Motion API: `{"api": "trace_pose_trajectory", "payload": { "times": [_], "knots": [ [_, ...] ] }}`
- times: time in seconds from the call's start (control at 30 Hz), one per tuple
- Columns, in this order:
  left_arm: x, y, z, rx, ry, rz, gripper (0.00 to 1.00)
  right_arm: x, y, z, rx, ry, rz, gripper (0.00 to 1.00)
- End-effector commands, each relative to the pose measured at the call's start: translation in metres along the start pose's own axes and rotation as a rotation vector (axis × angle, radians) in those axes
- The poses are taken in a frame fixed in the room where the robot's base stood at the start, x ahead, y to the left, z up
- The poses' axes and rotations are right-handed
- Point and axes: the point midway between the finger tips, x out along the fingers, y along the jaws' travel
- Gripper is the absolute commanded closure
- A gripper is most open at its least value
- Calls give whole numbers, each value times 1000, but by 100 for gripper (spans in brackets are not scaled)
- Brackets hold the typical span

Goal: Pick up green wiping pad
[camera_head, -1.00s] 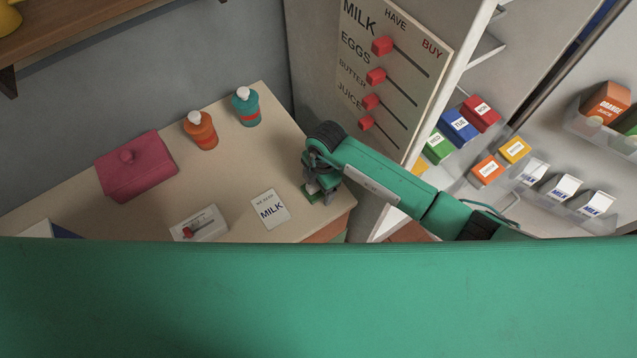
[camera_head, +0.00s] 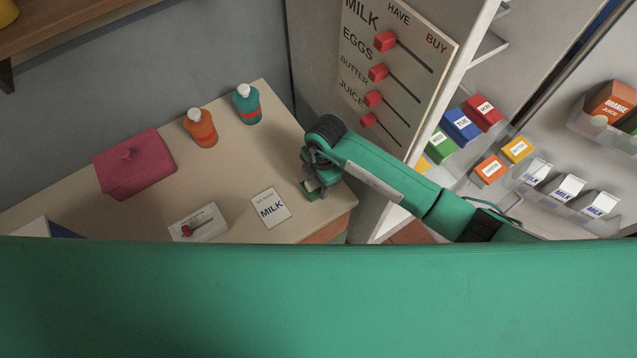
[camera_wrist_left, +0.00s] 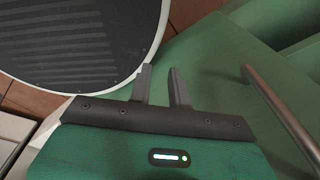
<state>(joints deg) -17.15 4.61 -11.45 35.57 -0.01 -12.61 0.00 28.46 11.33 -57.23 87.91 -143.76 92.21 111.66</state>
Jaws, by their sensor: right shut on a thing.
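The green wiping pad (camera_head: 309,191) shows as a small green piece near the right end of the counter, mostly hidden by my right gripper. My right gripper (camera_head: 316,187) points down there and is shut on the pad. I cannot tell whether the pad touches the counter. My left gripper is not in the head view. In the left wrist view my left gripper (camera_wrist_left: 160,72) is open, with a gap between its fingers and nothing between them.
On the counter (camera_head: 235,170) are a pink lidded box (camera_head: 135,167), an orange bottle (camera_head: 202,130), a teal bottle (camera_head: 247,105), a MILK card (camera_head: 270,208) and a slider box (camera_head: 198,224). A slider board (camera_head: 400,70) and open fridge shelves stand right.

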Motion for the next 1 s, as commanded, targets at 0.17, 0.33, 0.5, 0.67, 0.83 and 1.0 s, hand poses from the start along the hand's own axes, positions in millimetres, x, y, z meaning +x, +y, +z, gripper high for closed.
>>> {"api": "trace_pose_trajectory", "payload": {
  "times": [0.17, 0.33, 0.5, 0.67, 0.83, 1.0],
  "knots": [
    [14, 0, 1, 0, 0, 0, 81, -41, 2, -4, -3, -1, 8, 69],
    [22, 1, 2, 1, -1, 0, 81, -76, 1, -8, -2, -2, 7, 69],
    [33, 1, 4, 1, -1, 0, 81, -96, 1, -22, -5, 2, 3, 69],
    [45, 2, 5, 1, -1, 1, 81, -91, 1, -56, -6, 2, 3, 69],
    [62, 2, 6, 1, -1, 1, 81, -84, 1, -103, -7, 2, 4, 69],
    [77, 2, 8, 0, -1, 1, 81, -79, 1, -151, -6, 1, 4, 69]
  ]
}}
